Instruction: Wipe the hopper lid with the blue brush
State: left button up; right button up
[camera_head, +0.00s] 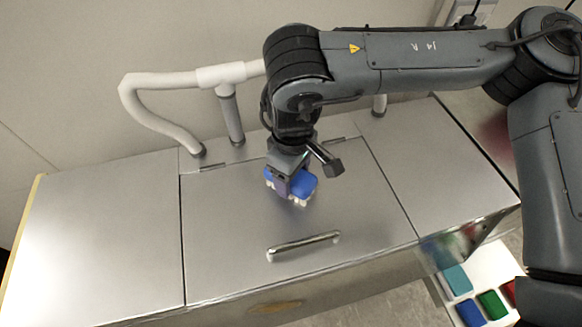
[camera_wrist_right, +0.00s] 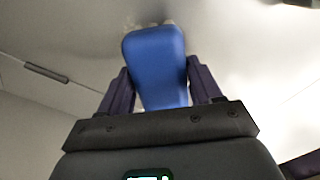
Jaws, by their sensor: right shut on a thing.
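The hopper lid (camera_head: 225,225) is a flat steel panel with a bar handle (camera_head: 303,246) near its front edge. My right gripper (camera_head: 292,184) is over the middle of the lid, pointing down, and shut on the blue brush (camera_head: 303,187). The brush's pale bristles face down at the lid; whether they touch it I cannot tell. In the right wrist view the blue brush back (camera_wrist_right: 155,65) sits between the two dark fingers, with the lid (camera_wrist_right: 235,50) behind it. My left gripper is not in view.
A white pipe (camera_head: 160,82) with posts runs behind the lid at the back left. At the lower right a white tray (camera_head: 497,262) holds several coloured blocks or brushes, including teal (camera_head: 455,279) and green (camera_head: 492,304). The steel top left of the lid (camera_head: 100,235) is clear.

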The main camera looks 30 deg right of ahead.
aim_at(310, 188)
jog(key=shift+s+a, duration=0.3)
jog(key=shift+s, duration=0.75)
jog(key=shift+s+a, duration=0.25)
jog(key=shift+s, duration=0.85)
jog(key=shift+s+a, duration=0.3)
jog(key=shift+s, duration=0.75)
jog(key=shift+s+d+f, duration=0.1)
jog(key=shift+s+d, duration=0.05)
jog(key=shift+d, duration=0.4)
jog(key=shift+s+d, duration=0.15)
jog(key=shift+d, duration=0.35)
jog(key=shift+w+d, duration=0.25)
jog(key=shift+w, duration=0.35)
jog(key=shift+w+d, duration=0.2)
jog(key=shift+w, duration=0.4)
jog(key=shift+w+d+r, duration=0.1)
jog(key=shift+w+d, duration=0.05)
jog(key=shift+w, duration=0.55)
jog(key=shift+w+d+r, duration=0.1)
jog(key=shift+w+d, duration=0.1)
jog(key=shift+w, duration=0.55)
jog(key=shift+w+d, duration=0.15)
jog(key=shift+w, duration=0.55)
jog(key=shift+w+d+f, duration=0.1)
jog(key=shift+w+d, duration=0.15)
jog(key=shift+w, duration=0.65)
jog(key=shift+w+d+f, duration=0.1)
jog(key=shift+w+d, duration=0.15)
jog(key=shift+w, duration=0.6)
jog(key=shift+r, duration=0.2)
